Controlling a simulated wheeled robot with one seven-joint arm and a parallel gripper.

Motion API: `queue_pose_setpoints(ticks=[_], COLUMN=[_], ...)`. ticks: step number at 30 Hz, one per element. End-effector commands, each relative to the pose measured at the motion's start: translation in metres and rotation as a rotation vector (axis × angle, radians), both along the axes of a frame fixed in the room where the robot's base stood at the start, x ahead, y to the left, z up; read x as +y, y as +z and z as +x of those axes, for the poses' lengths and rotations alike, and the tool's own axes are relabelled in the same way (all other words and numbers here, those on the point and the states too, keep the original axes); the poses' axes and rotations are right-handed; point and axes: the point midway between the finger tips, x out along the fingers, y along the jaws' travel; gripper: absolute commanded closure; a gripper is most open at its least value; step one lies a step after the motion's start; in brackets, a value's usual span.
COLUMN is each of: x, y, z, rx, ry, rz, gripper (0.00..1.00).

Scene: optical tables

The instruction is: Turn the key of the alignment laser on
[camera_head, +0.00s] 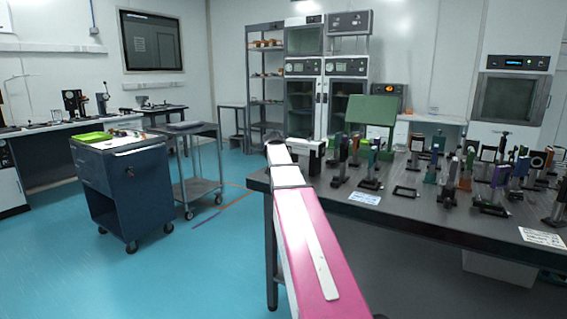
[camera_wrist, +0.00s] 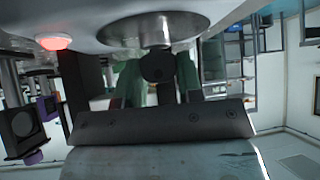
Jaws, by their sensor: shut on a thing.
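In the wrist view the key (camera_wrist: 158,66) is a dark rounded piece standing out from a round silver plate (camera_wrist: 150,30) on a pale surface. The pale surface is the face of the alignment laser (camera_wrist: 98,36). My gripper (camera_wrist: 159,75) has its two greenish fingers on either side of the key, shut on it. A red-lit round lamp (camera_wrist: 53,41) sits on the same face, left of the plate. In the head view my pink and white arm reaches to the table's left end and hides the gripper and the key.
The dark optical table (camera_head: 420,207) carries several mounted optics right of my arm. A green panel (camera_head: 371,110) stands at its back. A blue drawer cart (camera_head: 128,185) and a grey trolley (camera_head: 200,185) stand to the left, with clear blue floor in front.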

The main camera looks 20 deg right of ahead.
Motion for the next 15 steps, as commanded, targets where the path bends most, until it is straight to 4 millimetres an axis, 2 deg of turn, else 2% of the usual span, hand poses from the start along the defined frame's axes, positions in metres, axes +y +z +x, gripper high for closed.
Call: queue_pose_setpoints(ticks=[6, 15], x=[0.0006, 0.0004], y=[0.0001, -0.0003], z=[0.001, 0.0002], rx=[0.001, 0.0], ry=[-0.121, -0.197], rz=[0.0, 0.003], gripper=[0.9, 0.9])
